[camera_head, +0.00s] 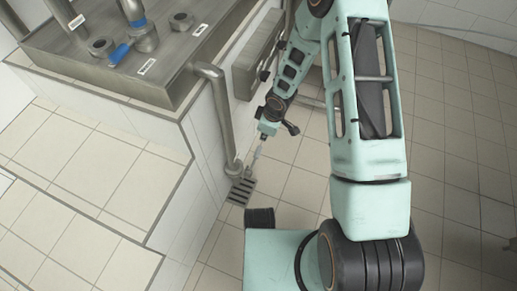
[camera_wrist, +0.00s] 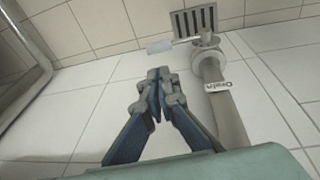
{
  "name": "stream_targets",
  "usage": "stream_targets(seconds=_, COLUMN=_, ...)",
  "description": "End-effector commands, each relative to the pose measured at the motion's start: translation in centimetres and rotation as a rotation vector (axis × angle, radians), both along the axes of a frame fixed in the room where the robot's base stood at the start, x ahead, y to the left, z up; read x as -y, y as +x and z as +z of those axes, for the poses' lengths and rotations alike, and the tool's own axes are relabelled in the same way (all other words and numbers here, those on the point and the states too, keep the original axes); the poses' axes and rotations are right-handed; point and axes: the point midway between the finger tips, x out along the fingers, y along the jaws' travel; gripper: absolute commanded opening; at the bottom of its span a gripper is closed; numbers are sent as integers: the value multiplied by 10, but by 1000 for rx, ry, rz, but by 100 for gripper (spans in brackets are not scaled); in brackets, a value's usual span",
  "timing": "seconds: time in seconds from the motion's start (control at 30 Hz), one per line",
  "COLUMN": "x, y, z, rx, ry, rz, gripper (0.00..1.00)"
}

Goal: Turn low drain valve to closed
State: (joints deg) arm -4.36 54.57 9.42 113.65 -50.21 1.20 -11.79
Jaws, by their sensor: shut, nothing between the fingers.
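The low drain valve (camera_wrist: 208,40) sits at the lower end of a grey pipe, beside a slotted floor grate. In the wrist view its lever ends in a pale flat grip (camera_wrist: 160,46) that points left from the valve body. The valve also shows at the foot of the pipe in the head view (camera_head: 233,168). My gripper (camera_wrist: 156,82) is shut and empty in the wrist view. Its fingertips appear just below the lever's grip in the picture, with a visible gap. In the head view the fingertips are too small to make out clearly.
The drain pipe (camera_head: 222,110) runs down the tiled wall, and its "Drain" label (camera_wrist: 218,86) shows in the wrist view. The floor grate (camera_head: 241,191) lies near the valve. A metal counter (camera_head: 100,75) with a blue-handled fitting (camera_head: 120,53) stands upper left. Tiled floor is open at right.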

Motion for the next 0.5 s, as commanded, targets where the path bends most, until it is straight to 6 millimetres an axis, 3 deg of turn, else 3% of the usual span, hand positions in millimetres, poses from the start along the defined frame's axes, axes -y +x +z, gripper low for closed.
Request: stream_targets(seconds=0.5, x=-14, y=15, z=-99, rx=-4, ry=-2, rz=-2, gripper=0)
